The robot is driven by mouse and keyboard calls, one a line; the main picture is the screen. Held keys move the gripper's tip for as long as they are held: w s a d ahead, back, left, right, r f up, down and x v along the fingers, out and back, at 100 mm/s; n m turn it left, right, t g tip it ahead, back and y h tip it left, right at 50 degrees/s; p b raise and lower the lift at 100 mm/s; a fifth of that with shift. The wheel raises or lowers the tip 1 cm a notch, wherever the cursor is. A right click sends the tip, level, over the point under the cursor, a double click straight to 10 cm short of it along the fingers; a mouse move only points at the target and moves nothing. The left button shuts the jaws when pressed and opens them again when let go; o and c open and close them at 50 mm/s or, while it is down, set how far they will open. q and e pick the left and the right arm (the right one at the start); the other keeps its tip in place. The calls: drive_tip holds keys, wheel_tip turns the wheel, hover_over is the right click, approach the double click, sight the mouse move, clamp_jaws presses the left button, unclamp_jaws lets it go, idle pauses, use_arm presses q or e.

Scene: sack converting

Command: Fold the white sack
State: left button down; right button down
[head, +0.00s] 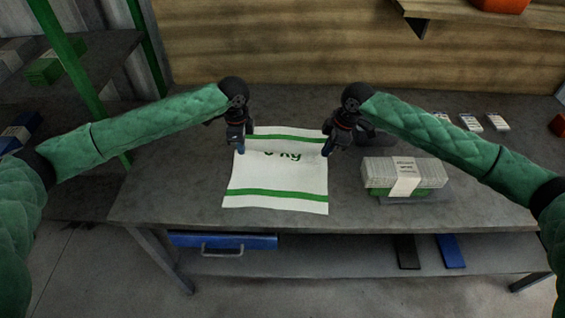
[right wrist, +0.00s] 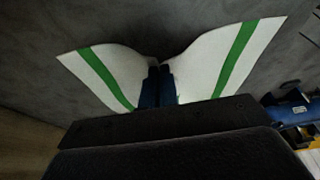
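The white sack (head: 277,178) lies on the grey table, with a green stripe near its far end, another near its near end, and partly hidden dark lettering. My left gripper (head: 241,149) points down at the sack's left edge; its fingers look close together, but I cannot tell whether cloth is between them. My right gripper (head: 327,150) is at the right edge. In the right wrist view its blue fingers (right wrist: 160,84) are close together on the sack, whose cloth (right wrist: 220,62) spreads up and outward on both sides of the pinch.
A banded stack of flat sacks (head: 403,174) stands on the table (head: 470,200) to the right. Small white-labelled packets (head: 470,122) lie at the back right. A blue drawer (head: 222,242) is under the front edge. The table is clear left of the sack.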

use_arm(q)
drive_tip(key=shift+r, duration=0.1)
use_arm(e)
drive_tip(key=shift+r, duration=0.1)
